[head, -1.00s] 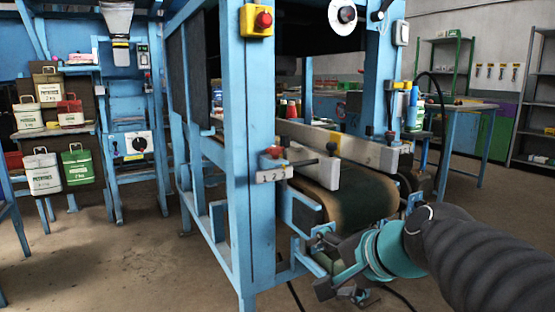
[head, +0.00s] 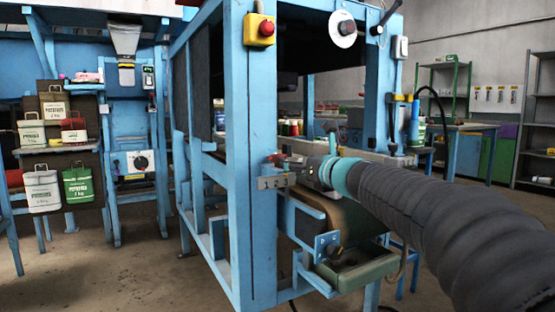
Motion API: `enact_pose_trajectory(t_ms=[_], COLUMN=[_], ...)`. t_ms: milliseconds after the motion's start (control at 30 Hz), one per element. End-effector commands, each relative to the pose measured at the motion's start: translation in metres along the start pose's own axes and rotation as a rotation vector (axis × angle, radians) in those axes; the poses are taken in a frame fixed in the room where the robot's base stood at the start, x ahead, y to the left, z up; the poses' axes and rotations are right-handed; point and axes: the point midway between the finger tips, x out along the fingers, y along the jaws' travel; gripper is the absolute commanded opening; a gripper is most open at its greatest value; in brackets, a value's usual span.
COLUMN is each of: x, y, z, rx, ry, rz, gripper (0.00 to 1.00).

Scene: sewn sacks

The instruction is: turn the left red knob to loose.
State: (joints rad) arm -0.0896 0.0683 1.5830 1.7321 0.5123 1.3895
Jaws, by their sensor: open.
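The left red knob (head: 276,159) sits on a small grey metal plate (head: 270,183) with number marks, at the near end of the conveyor's side rail, beside the blue post. My gripper (head: 296,170) is at the knob's right, with its fingers pointing left toward it. The gripper is open. The knob is small and partly covered by the fingers, so I cannot tell whether they touch it or which mark it points to. My arm comes in from the right and hides part of the rail and belt.
A blue frame post (head: 250,150) stands just left of the plate. A yellow box with a red button (head: 259,29) is fixed higher on it. The conveyor belt (head: 345,215) lies below my arm. Open floor lies at the lower left.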

Motion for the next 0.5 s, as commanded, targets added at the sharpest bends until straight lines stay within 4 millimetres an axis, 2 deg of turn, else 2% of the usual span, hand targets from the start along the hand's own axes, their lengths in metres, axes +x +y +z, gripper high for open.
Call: enact_pose_trajectory(t_ms=[33, 300, 500], x=[0.011, 0.06, 0.09], y=[0.0, 0.001, 0.0], z=[0.0, 0.0, 0.001], rx=[0.0, -0.002, -0.003], ry=[0.001, 0.002, 0.002], rz=[0.002, 0.002, 0.001], gripper=[0.9, 0.9, 0.9])
